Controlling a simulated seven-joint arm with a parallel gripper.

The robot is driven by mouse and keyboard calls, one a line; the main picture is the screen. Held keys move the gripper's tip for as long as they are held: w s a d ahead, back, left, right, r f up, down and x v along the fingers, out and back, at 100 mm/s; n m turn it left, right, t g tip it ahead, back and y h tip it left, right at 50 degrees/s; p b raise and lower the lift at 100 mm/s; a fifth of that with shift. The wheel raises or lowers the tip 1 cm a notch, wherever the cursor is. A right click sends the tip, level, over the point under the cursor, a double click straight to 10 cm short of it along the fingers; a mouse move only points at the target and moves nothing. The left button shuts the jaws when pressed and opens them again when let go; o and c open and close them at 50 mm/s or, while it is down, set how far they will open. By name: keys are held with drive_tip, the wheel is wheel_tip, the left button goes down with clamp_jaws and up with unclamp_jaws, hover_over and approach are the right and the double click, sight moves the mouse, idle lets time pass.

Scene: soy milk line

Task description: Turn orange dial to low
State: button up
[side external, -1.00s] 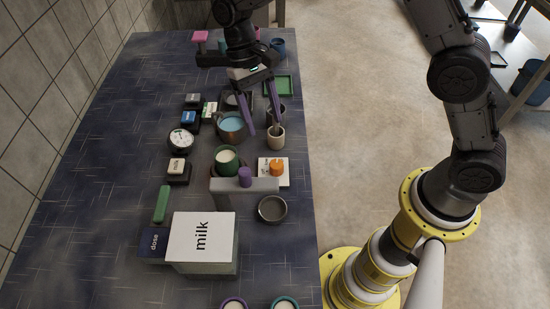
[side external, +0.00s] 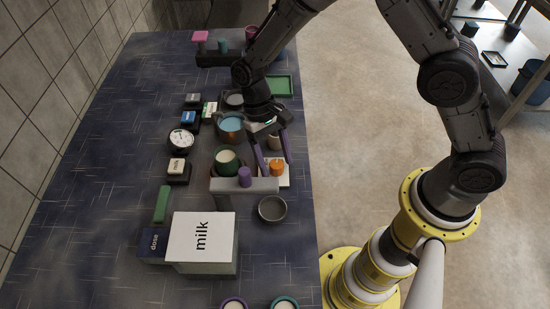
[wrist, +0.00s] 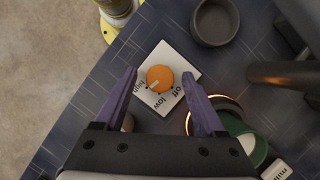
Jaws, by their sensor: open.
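The orange dial (wrist: 160,78) sits on a white plate (wrist: 181,58) marked high, low and off. A pale mark on the dial appears to point to the lower left, towards "high". In the side view the dial (side external: 277,167) and its plate (side external: 282,181) are near the table's right edge. My gripper (wrist: 159,75) is open and empty, pointing down over the plate. In the wrist view its purple fingers stand either side of the dial, with a gap on each side. In the side view my gripper (side external: 276,168) hangs at the dial; the exact height is unclear.
A green pot (side external: 227,160) stands left of the dial, with a glowing ring (wrist: 228,99) around it. A milk box (side external: 201,238) stands nearer the camera.

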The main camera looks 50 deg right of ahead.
clamp_jaws()
drive_tip(key=shift+n, duration=0.3)
drive_tip(key=n+h, duration=0.1)
drive_tip(key=n, duration=0.3)
drive_tip(key=shift+a+h, duration=0.15)
drive_tip(key=shift+h, duration=0.25)
drive_tip(key=n+h, duration=0.1)
drive_tip(key=n, duration=0.1)
drive_tip(key=n+t, duration=0.1)
drive_tip(key=n, duration=0.2)
drive_tip(key=shift+a+r+h, duration=0.1)
drive_tip(key=shift+h, duration=0.3)
unclamp_jaws()
